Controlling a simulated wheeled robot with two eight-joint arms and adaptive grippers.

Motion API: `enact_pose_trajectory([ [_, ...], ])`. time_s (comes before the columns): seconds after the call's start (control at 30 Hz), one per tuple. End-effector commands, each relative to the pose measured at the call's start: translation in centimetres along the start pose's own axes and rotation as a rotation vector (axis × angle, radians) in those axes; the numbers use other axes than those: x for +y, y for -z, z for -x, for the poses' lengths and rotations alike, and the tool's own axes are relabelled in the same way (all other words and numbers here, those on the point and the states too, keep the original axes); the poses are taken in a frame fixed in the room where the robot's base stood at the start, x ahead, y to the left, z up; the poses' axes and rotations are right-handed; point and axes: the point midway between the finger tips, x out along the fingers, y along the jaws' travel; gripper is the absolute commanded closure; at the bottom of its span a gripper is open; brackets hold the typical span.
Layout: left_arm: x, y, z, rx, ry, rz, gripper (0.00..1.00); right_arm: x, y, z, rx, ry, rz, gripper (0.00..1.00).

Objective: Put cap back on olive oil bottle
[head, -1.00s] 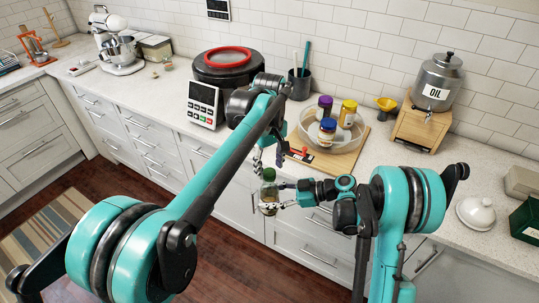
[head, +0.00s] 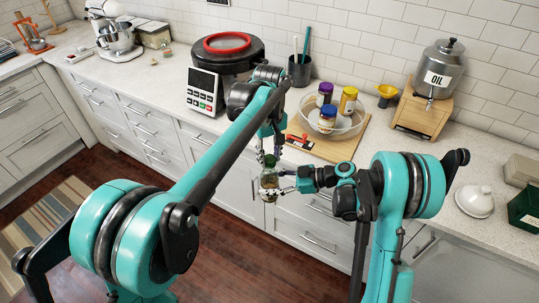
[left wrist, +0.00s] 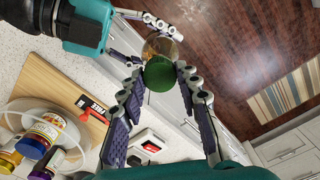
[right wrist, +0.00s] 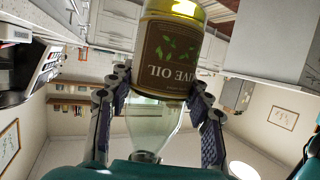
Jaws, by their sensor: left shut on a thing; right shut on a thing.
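The olive oil bottle (head: 269,181) is clear with a dark label and yellow oil, held upright off the front edge of the counter. My right gripper (head: 283,182) is shut around its body; the right wrist view shows the fingers beside the label (right wrist: 170,60). The green cap (left wrist: 159,74) is at the bottle's top, directly in line with it in the left wrist view. My left gripper (left wrist: 157,78) is shut on the cap from above. The joint between cap and neck is hidden, so I cannot tell whether the cap is seated.
Behind, a wooden board (head: 336,147) carries a clear tray (head: 352,128) with several jars. A black cooker (head: 227,62) stands behind my left arm, and an oil dispenser (head: 438,75) stands at the right. Drawers are below the bottle.

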Motion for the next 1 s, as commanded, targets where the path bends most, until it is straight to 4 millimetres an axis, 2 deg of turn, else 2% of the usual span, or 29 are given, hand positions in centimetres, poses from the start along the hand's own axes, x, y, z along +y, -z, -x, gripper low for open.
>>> enact_pose_trajectory([
  [0.5,0.05,0.03,-0.12,0.001,0.0,-1.219,1.0,-0.05,0.08,-0.01,0.002,0.001,0.001,1.0],
  [0.63,0.05,0.04,-0.14,0.001,0.001,-1.445,1.0,-0.05,0.08,0.0,0.002,0.001,0.001,1.0],
  [0.77,0.05,0.05,-0.15,0.001,0.001,-1.43,1.0,-0.05,0.09,0.0,0.002,0.001,0.001,1.0],
  [0.8,0.04,0.06,-0.15,0.002,0.001,-1.43,0.62,-0.06,0.1,0.0,0.002,0.001,0.001,1.0],
  [0.87,0.04,0.06,-0.15,0.002,0.001,-1.429,0.47,-0.05,0.09,0.0,0.002,0.001,0.001,1.0],
  [1.0,0.04,0.04,-0.14,0.001,0.001,-1.428,0.47,-0.04,0.08,0.0,0.002,0.001,0.001,1.0],
])
